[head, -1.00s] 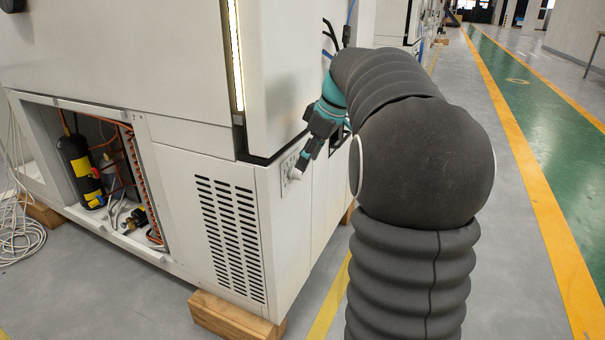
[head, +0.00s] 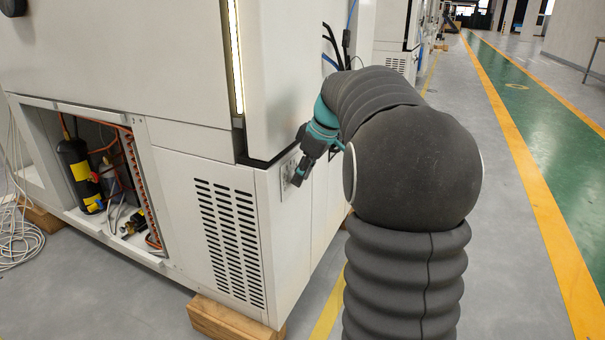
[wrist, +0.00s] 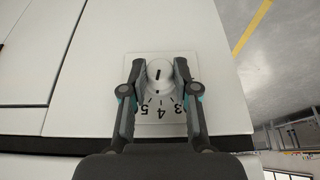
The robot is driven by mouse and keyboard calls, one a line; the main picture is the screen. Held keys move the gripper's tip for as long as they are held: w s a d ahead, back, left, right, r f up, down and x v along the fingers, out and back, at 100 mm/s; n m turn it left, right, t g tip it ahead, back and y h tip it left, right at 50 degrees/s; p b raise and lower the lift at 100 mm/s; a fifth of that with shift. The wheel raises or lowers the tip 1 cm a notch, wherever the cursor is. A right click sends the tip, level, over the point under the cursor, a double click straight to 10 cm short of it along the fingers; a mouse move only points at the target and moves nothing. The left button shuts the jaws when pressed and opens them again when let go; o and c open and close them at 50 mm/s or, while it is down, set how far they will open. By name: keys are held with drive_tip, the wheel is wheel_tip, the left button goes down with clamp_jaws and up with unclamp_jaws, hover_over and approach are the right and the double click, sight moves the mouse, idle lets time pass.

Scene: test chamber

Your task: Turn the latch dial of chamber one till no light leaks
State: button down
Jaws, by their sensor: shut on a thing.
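The latch dial (wrist: 160,82) is a white round knob on a white plate (wrist: 160,58), with a black line running nearly up and down in the wrist view. The numbers 5, 4 and 3 show upside down below it; other marks are hidden. My gripper (wrist: 160,70) is shut on the knob, one finger on each side. In the head view my gripper (head: 300,178) is at the plate (head: 287,174) on the chamber's side and hides the knob. A bright yellowish strip of light (head: 236,60) shows along the edge of the white chamber (head: 180,70).
An open bay (head: 95,180) with pipes and a black cylinder is at the chamber's lower left. A wooden block (head: 235,320) lies under the front corner. Cables (head: 335,50) hang above my gripper. Pale cables lie on the floor at far left. The aisle on the right is clear.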

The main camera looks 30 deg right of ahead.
drive_tip(key=shift+w+d+m+g+y+p, duration=0.2)
drive_tip(key=shift+g+y+p, duration=0.45)
drive_tip(key=shift+p, duration=1.4)
drive_tip(key=shift+w+d+m+g+y+p, duration=0.15)
drive_tip(key=shift+g+y+p, duration=0.5)
drive_tip(key=shift+p, duration=1.35)
drive_tip(key=shift+s+a+y, duration=0.1)
drive_tip(key=shift+y, duration=0.2)
drive_tip(key=c, duration=0.9)
unclamp_jaws()
drive_tip(key=v, duration=1.2)
drive_tip(key=shift+s, duration=0.2)
drive_tip(key=shift+m, duration=0.25)
